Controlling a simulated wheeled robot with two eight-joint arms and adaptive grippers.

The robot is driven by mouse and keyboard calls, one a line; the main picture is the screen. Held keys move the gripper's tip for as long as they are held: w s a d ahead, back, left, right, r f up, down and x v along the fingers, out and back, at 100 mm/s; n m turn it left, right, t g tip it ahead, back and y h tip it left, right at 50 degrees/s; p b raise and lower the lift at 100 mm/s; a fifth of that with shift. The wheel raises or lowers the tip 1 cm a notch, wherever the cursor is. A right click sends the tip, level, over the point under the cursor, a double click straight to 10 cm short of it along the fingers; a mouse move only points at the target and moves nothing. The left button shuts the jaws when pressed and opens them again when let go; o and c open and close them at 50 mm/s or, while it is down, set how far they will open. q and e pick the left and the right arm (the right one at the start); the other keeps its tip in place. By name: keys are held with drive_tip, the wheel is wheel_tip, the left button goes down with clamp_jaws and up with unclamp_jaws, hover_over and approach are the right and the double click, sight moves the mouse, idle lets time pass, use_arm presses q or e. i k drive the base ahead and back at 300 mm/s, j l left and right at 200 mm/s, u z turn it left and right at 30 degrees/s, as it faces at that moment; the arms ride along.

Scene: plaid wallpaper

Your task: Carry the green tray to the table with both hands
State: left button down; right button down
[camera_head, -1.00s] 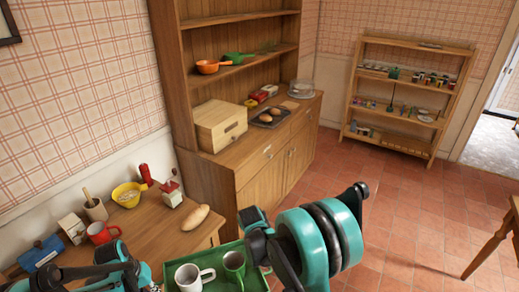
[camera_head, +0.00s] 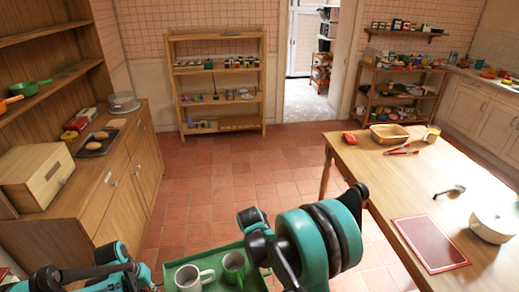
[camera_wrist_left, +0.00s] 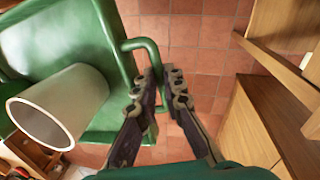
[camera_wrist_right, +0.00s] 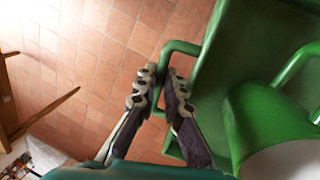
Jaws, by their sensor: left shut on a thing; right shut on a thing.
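The green tray (camera_head: 207,257) is at the bottom centre of the head view, in front of my body. A white mug (camera_head: 188,279) and a green mug (camera_head: 233,262) stand upright on it. My left gripper (camera_wrist_left: 163,78) is shut on the tray's handle at its left end. My right gripper (camera_wrist_right: 160,78) is shut on the handle at the other end. Both wrist views show floor tiles beneath the handles. In the head view my arms hide the fingertips and parts of the tray. The wooden table (camera_head: 385,183) stands to the right, apart from the tray.
The table holds a red mat (camera_head: 430,243), white pot (camera_head: 495,222), ladle (camera_head: 450,191), basket (camera_head: 389,133) and tongs (camera_head: 402,151). Its near left part is bare. A wooden cabinet (camera_head: 125,185) stands at left. Tiled floor (camera_head: 220,190) lies open between them.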

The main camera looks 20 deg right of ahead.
sight(376, 174)
drive_tip(key=z, duration=2.7)
drive_tip(key=i+j+z, duration=0.15)
drive_tip(key=j+z, duration=0.2)
drive_tip(key=i+j+z, duration=0.1)
drive_tip(key=j+z, duration=0.25)
drive_tip(key=i+j, duration=0.15)
drive_tip(key=j, duration=0.45)
drive_tip(key=i+j, duration=0.1)
drive_tip(key=j, duration=0.45)
drive_tip(key=i+j, duration=0.15)
drive_tip(key=j, duration=0.45)
drive_tip(key=i+j, duration=0.1)
drive_tip(key=j, duration=0.45)
drive_tip(key=i+j, duration=0.15)
drive_tip(key=j, duration=0.45)
drive_tip(key=i+j, duration=0.1)
drive_tip(key=j, duration=0.5)
drive_tip(key=i+j, duration=0.15)
drive_tip(key=j, duration=0.4)
drive_tip(key=i+j, duration=0.1)
drive_tip(key=j, duration=0.5)
